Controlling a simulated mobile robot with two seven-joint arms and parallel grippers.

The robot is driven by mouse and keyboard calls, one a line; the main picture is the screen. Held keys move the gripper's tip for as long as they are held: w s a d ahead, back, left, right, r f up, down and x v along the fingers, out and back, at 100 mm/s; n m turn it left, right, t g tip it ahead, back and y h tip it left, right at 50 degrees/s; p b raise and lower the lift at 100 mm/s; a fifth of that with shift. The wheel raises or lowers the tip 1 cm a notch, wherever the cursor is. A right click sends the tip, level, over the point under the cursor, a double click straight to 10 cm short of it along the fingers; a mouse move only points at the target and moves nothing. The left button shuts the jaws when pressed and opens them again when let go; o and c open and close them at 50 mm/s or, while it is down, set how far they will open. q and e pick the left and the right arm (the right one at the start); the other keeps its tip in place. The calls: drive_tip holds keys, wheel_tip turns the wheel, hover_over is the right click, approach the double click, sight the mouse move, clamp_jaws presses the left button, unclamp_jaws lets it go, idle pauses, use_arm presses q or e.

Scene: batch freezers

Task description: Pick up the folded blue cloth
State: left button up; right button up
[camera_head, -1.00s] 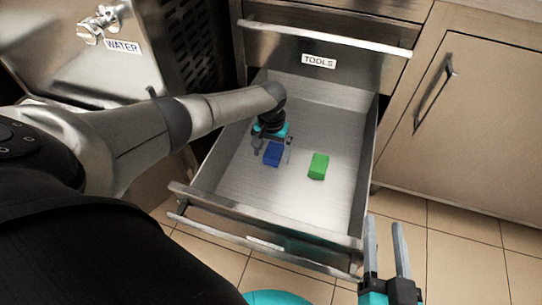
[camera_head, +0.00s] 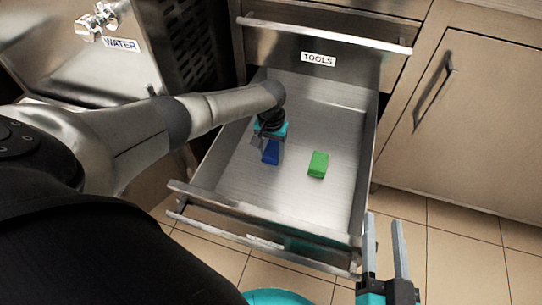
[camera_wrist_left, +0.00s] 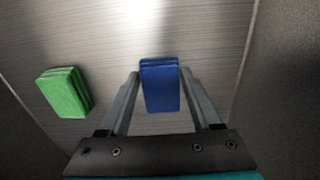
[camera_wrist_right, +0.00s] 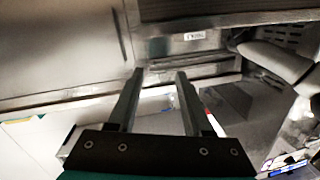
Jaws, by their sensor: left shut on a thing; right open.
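The folded blue cloth (camera_head: 271,155) is in the open drawer, left of the middle, and partly hidden by my left gripper (camera_head: 267,145) in the head view. In the left wrist view the blue cloth (camera_wrist_left: 160,86) lies between the two fingers of my left gripper (camera_wrist_left: 160,76), which is shut on it. Whether the cloth is clear of the drawer floor I cannot tell. My right gripper (camera_head: 385,223) is open and empty, outside the drawer at the lower right; its fingers (camera_wrist_right: 159,75) show in the right wrist view with nothing between them.
A folded green cloth (camera_head: 318,164) lies in the drawer right of the blue one, apart from my gripper. The drawer's front (camera_head: 270,222) and side walls enclose them. A "TOOLS" label (camera_head: 319,60) is on the panel behind. The rest of the drawer floor is clear.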

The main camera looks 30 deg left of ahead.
sight(271, 154)
use_arm(q)
drive_tip(key=c, duration=0.5)
drive_tip(key=shift+o, duration=0.2)
use_arm(e)
drive_tip(key=shift+f, duration=0.1)
use_arm(q)
drive_tip(key=shift+r+p, duration=0.4)
drive_tip(key=shift+p, duration=0.15)
drive_tip(key=shift+r+p, duration=0.3)
drive_tip(key=shift+p, duration=0.1)
drive_tip(key=shift+r+p, duration=0.5)
drive_tip(key=shift+p, duration=0.15)
drive_tip(key=shift+r+p, duration=0.4)
drive_tip(key=shift+p, duration=0.1)
drive_tip(key=shift+r+p, duration=0.95)
drive_tip(key=shift+p, duration=0.25)
use_arm(e)
drive_tip(key=s+d+f+g+h, duration=0.25)
drive_tip(key=d+g+h, duration=0.35)
drive_tip(key=d+g, duration=0.5)
use_arm(q)
drive_tip(key=shift+r+p, duration=2.4)
drive_tip(key=shift+p, duration=0.65)
use_arm(e)
drive_tip(key=s+d+f+g, duration=0.1)
drive_tip(key=s+f+g, duration=0.1)
drive_tip(key=f, duration=1)
drive_tip(key=shift+s+d+f, duration=0.15)
drive_tip(key=shift+s+f, duration=0.05)
drive_tip(key=shift+s, duration=0.3)
